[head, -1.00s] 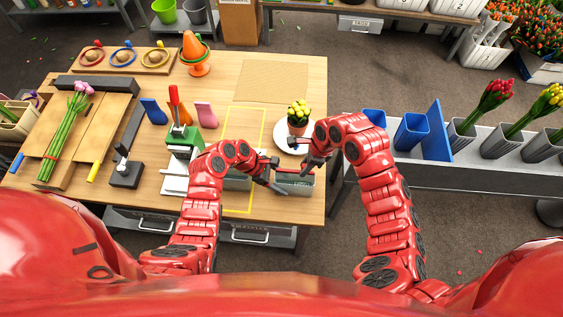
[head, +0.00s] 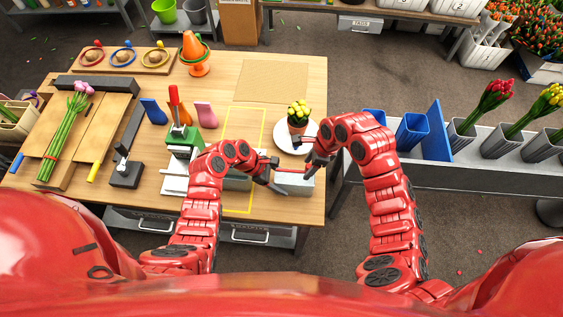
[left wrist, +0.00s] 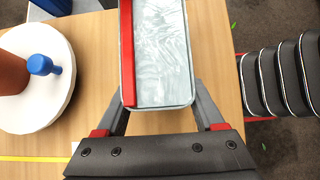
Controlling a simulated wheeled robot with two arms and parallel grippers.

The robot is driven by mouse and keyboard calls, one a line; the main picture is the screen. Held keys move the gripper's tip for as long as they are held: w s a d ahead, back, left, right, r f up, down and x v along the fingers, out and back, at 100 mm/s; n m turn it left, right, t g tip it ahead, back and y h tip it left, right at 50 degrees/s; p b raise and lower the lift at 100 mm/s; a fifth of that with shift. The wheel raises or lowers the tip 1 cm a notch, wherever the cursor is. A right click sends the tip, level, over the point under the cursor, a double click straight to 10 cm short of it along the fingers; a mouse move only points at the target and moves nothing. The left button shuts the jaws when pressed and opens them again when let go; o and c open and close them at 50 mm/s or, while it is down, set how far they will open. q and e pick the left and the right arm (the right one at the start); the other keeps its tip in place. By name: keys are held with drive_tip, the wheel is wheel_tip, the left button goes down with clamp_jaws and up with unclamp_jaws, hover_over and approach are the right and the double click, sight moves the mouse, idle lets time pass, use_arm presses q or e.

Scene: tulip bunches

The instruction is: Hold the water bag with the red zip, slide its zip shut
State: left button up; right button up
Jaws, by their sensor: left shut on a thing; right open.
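The water bag (head: 297,184) is a pale, flat rectangle near the table's front right edge. Its red zip (head: 291,171) runs along its far side. In the left wrist view the bag (left wrist: 162,50) looks translucent grey-white, with the red zip strip (left wrist: 127,55) down its left edge. My left gripper (head: 275,174) is shut on the bag's left end, one finger on each side of it. My right gripper (head: 308,155) is open by the zip's right end; whether it touches the zip is unclear. Whether the zip is closed cannot be told.
A white plate (head: 283,139) with a potted yellow plant (head: 298,117) stands just beyond the bag. A grey block (head: 237,182) lies left of my left gripper, and a green-and-white press (head: 183,145) stands further left. Blue bins (head: 411,132) stand right of my right arm.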

drive_tip(key=shift+a+v, duration=0.25)
drive_tip(key=shift+v, duration=0.75)
drive_tip(key=shift+a+v, duration=0.25)
drive_tip(key=shift+v, duration=0.8)
drive_tip(key=shift+a+v, duration=0.25)
drive_tip(key=shift+v, duration=0.75)
drive_tip(key=shift+r, duration=0.2)
use_arm(q)
drive_tip(key=o, duration=1.3)
drive_tip(key=shift+c, duration=0.2)
drive_tip(key=v, duration=1.2)
